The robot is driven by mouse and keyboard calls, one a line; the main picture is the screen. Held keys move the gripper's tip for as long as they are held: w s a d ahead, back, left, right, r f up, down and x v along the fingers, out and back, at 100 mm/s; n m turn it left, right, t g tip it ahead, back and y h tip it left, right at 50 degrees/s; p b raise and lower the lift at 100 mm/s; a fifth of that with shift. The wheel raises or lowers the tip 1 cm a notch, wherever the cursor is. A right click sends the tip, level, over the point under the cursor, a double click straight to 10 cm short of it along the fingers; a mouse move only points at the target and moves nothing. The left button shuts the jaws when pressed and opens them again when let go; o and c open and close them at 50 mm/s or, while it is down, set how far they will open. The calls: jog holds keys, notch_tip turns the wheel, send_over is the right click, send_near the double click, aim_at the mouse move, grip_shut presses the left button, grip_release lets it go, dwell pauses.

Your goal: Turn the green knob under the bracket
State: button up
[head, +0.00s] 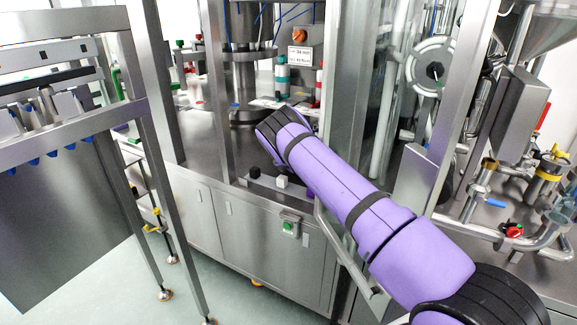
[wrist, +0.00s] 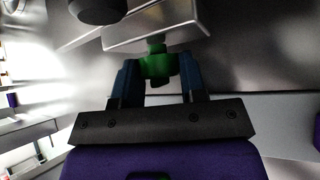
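The green knob (wrist: 158,66) hangs under a pale metal bracket (wrist: 152,24) in the wrist view, with a short green stem between them. My gripper (wrist: 160,72) has one dark blue finger on each side of the knob. The knob fills the gap, and both fingers appear to touch its sides.
A dark rounded part (wrist: 97,10) is close by at the top left of the wrist view. In the head view, upright metal posts (head: 217,90) frame the steel worktop (head: 195,145).

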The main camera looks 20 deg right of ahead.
jog(key=shift+c, duration=1.2)
jog(key=shift+s+f, duration=0.15)
jog(key=shift+f, duration=0.1)
jog(key=shift+m+t, duration=0.3)
jog(key=shift+s+d+f+m+t+y, duration=0.1)
jog(key=shift+m+t+y, duration=0.45)
jog(key=shift+t, duration=0.25)
jog(key=shift+m+t, duration=0.25)
jog(key=shift+t, duration=0.15)
jog(key=o, duration=0.9)
jog(key=shift+o, duration=0.2)
jog(key=shift+r, duration=0.2)
